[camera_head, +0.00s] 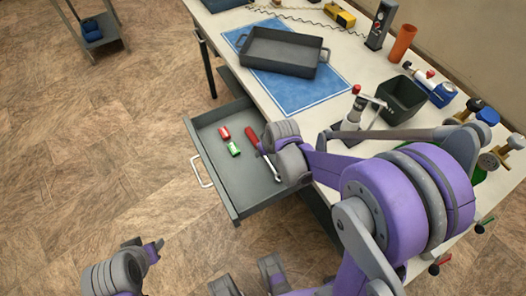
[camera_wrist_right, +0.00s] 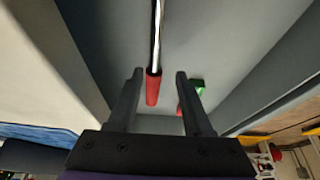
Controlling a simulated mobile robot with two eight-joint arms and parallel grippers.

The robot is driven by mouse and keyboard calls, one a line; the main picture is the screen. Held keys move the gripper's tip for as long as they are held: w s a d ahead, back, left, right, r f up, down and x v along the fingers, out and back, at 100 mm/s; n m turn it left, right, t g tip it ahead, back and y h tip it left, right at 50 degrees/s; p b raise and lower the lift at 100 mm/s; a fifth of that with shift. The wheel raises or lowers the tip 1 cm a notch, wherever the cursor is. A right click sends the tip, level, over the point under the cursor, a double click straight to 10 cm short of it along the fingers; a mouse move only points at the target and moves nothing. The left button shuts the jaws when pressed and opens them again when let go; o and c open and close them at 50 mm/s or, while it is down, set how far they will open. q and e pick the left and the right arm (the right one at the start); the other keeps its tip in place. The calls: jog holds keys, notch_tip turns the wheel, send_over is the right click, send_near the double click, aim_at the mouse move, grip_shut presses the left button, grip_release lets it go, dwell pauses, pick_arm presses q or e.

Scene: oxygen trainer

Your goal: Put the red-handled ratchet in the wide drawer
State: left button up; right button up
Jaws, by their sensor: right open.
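The red-handled ratchet (camera_head: 252,139) is inside the open wide drawer (camera_head: 205,125), its metal shaft pointing towards the bottom right of the head view. It appears to lie on the drawer floor. In the right wrist view, the ratchet's red handle (camera_wrist_right: 153,88) shows just beyond and between the fingertips. My right gripper (camera_wrist_right: 160,73) is open above the drawer, with a gap on both sides of the handle. In the head view my right wrist hides its fingers and part of the ratchet. My left gripper (camera_head: 150,247) is low at the bottom left, away from the drawer.
A small red item (camera_head: 224,133) and a green item (camera_head: 234,149) lie in the drawer left of the ratchet. The workbench (camera_head: 340,75) above holds a grey tray (camera_head: 281,53) on a blue mat (camera_head: 310,92) and a dark bin (camera_head: 402,100). Floor left of the drawer is clear.

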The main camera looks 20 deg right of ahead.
jog(key=p+v, duration=0.1)
jog(key=v, duration=0.7)
pick_arm(q)
jog(key=shift+w+r, duration=0.1)
jog(key=shift+r, duration=0.75)
pick_arm(e)
jog(key=s+a+r, duration=0.1)
jog(key=s, duration=0.6)
jog(key=s+a+r, duration=0.2)
jog(key=s, duration=0.5)
jog(key=shift+s+a+r+m, duration=0.2)
jog(key=shift+s+a+m, duration=0.1)
jog(key=shift+m, duration=0.1)
